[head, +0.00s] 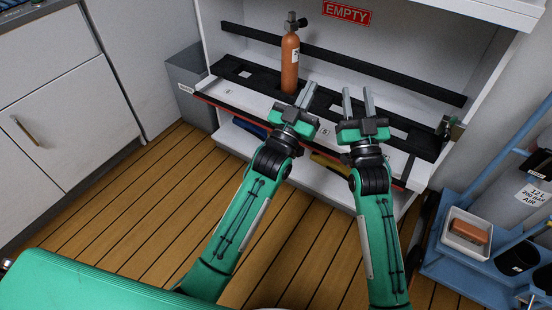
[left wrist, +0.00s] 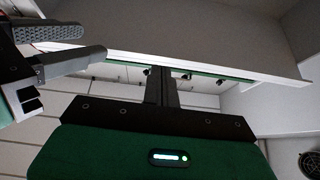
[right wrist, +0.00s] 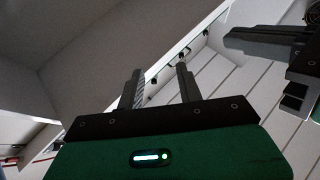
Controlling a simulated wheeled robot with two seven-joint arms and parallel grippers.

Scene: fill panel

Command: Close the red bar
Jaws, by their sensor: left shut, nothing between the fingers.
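The red bar (head: 232,110) runs along the lower front edge of the white panel shelf, low and in front of the black slotted rack (head: 262,80). Its middle is hidden behind my arms. My left gripper (head: 305,92) is shut and empty above the shelf, close to the foot of an orange cylinder (head: 290,62). Its fingers meet in the left wrist view (left wrist: 161,85). My right gripper (head: 357,95) is open and empty above the rack, to the right of the left one. Its fingers stand apart in the right wrist view (right wrist: 158,82).
The orange cylinder stands upright in the rack. A black rail (head: 400,83) crosses the back wall below an EMPTY sign (head: 347,13). A grey bin (head: 190,85) stands left, a blue cart (head: 470,270) right. Wooden floor (head: 140,190) is clear at left.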

